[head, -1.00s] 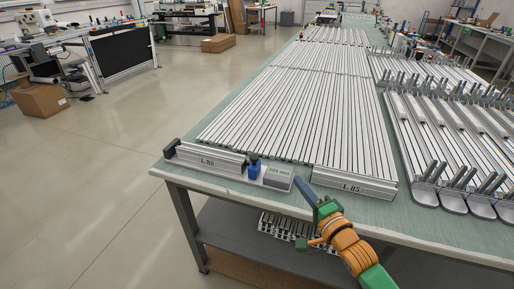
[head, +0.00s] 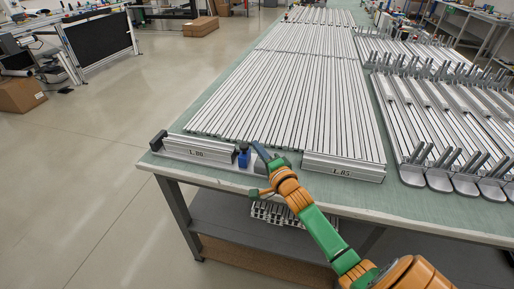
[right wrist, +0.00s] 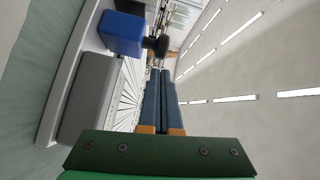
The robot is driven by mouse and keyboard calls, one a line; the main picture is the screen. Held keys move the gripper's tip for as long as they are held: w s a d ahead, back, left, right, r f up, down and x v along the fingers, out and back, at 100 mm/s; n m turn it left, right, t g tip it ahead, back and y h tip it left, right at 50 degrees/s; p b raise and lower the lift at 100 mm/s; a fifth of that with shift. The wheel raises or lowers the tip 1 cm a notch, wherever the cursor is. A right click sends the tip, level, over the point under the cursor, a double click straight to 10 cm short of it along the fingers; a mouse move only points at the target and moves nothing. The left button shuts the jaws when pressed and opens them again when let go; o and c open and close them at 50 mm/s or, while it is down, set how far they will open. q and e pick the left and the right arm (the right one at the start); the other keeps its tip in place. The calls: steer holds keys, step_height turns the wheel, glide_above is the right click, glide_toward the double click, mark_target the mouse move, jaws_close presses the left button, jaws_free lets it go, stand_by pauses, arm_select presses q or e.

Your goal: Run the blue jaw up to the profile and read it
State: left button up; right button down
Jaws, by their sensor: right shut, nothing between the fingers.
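The blue jaw (head: 243,158) with a dark knob sits on a measuring rail at the table's front edge. The profile (head: 199,149) marked L.86 lies on the rail to its left, by a black end stop (head: 158,141). I cannot tell whether jaw and profile touch. My right gripper (head: 258,150) is shut and empty, its tips just right of the blue jaw. In the right wrist view the shut fingers (right wrist: 161,88) point past the blue jaw (right wrist: 122,34) and its knob (right wrist: 157,46). The grey readout box (right wrist: 88,102) shows no readable face; the arm partly covers it in the head view.
A second profile (head: 343,169) marked L.85 lies right of my gripper. Long rows of profiles (head: 300,100) fill the green table (head: 225,88) behind. Metal racks with upright pegs (head: 440,130) stand at the right. A lower shelf (head: 270,228) lies under the table.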

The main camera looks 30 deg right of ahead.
steer(key=shift+w+a, duration=0.1)
steer(key=shift+a, duration=0.25)
steer(key=shift+f, duration=0.1)
steer(key=shift+w+d, duration=0.1)
steer(key=w+a+b, duration=0.1)
steer(key=w+a, duration=0.1)
steer(key=w+a+b, duration=0.1)
steer(key=w+a, duration=0.1)
steer(key=shift+w+f+b, duration=0.2)
steer(key=shift+w+b, duration=0.1)
steer(key=shift+w, duration=0.05)
steer(key=shift+w+r, duration=0.1)
steer(key=shift+r, duration=0.05)
steer(key=shift+d+r, duration=0.1)
steer(key=shift+w, duration=0.1)
